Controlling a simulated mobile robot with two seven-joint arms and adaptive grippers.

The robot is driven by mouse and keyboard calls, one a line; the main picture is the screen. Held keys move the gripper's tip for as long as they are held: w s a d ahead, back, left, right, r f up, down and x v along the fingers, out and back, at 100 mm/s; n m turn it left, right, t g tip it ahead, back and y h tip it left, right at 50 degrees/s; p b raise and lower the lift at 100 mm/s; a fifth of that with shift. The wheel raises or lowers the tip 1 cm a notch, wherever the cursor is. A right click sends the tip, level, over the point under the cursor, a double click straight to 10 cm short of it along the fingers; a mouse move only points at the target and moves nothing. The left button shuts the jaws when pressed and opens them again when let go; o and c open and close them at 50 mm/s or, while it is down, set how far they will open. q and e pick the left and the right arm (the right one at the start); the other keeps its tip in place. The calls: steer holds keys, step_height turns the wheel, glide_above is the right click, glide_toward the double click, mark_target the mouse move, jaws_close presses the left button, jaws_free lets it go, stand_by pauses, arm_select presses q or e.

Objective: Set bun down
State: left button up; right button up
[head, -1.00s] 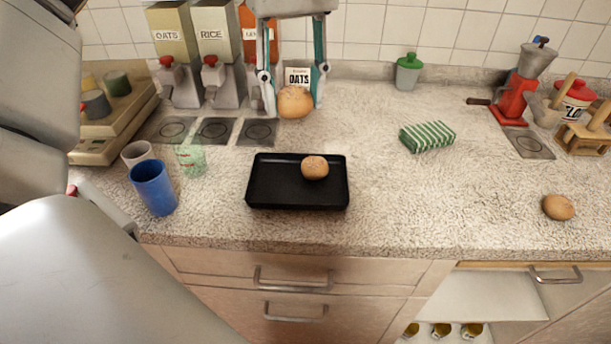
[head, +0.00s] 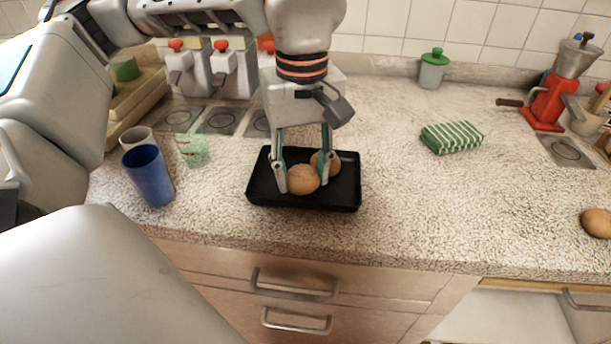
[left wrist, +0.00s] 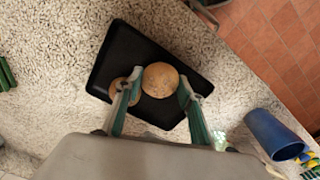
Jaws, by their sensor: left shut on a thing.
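My left gripper (head: 304,184) is shut on a round brown bun (head: 303,180), over the front middle of a black tray (head: 340,203). I cannot tell whether this bun touches the tray. A second bun (head: 326,163) lies in the tray just behind it, partly hidden by a finger. The left wrist view shows the held bun (left wrist: 160,80) between the two fingers, with the other bun (left wrist: 119,95) beside it and the tray (left wrist: 120,50) below. A third bun (head: 597,222) lies on the counter at the far right. My right gripper is not in view.
A blue cup (head: 148,176), a grey cup (head: 136,138) and a green clear glass (head: 192,149) stand left of the tray. A green striped packet (head: 452,137) lies at the right. The counter (head: 420,200) between tray and right-hand bun is clear.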

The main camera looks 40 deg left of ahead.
arm_select(q)
steer(key=shift+f, duration=0.7)
steer(key=shift+r, duration=0.1)
steer(key=o, duration=1.1)
steer(key=shift+f, duration=0.2)
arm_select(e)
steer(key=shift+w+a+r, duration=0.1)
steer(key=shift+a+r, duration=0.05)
